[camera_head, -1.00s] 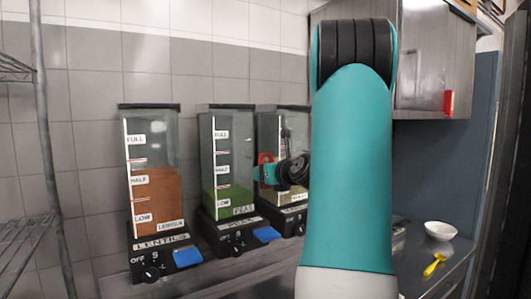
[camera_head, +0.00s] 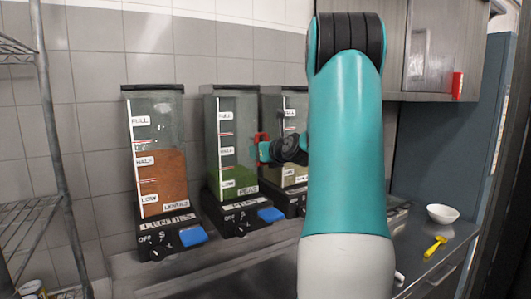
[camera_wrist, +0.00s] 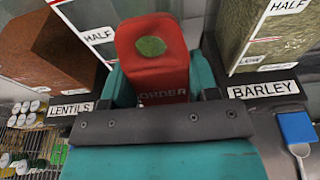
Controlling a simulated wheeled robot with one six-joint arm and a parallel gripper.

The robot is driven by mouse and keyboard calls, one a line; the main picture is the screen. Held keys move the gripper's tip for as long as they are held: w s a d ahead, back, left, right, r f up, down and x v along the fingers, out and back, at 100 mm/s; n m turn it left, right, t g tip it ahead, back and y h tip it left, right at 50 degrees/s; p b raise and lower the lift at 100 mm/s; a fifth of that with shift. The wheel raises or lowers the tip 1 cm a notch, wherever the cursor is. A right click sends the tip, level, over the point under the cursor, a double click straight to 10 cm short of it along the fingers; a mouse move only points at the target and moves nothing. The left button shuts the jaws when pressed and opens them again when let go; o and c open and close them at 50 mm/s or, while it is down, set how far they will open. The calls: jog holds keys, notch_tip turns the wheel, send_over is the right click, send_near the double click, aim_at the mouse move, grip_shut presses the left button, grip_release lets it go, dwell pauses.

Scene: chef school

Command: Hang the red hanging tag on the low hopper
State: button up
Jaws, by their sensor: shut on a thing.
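My gripper (camera_head: 266,150) is shut on a red hanging tag (camera_head: 262,137), seen beside the middle hopper's right edge in the head view. The left hopper (camera_head: 160,180), labelled lentils, is filled to about HALF. The right hopper (camera_wrist: 262,35), labelled barley, is filled above LOW; my arm partly hides it in the head view. The gap between tag and hoppers is unclear.
The hoppers stand in a row against a tiled wall, with blue levers (camera_head: 271,214) at their fronts. A wire rack (camera_head: 45,160) is at the left. A white bowl (camera_head: 443,213) and a yellow scoop (camera_head: 435,246) lie on the right counter. A cabinet hangs above.

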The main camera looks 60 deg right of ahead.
jog(key=shift+p+x, duration=0.6)
jog(key=shift+x, duration=2.05)
jog(key=o, duration=1)
jog(key=shift+s, duration=0.1)
jog(key=b+v, duration=0.5)
jog(key=v, duration=1.2)
jog(key=shift+s+a+b, duration=0.1)
jog(key=shift+b, duration=0.2)
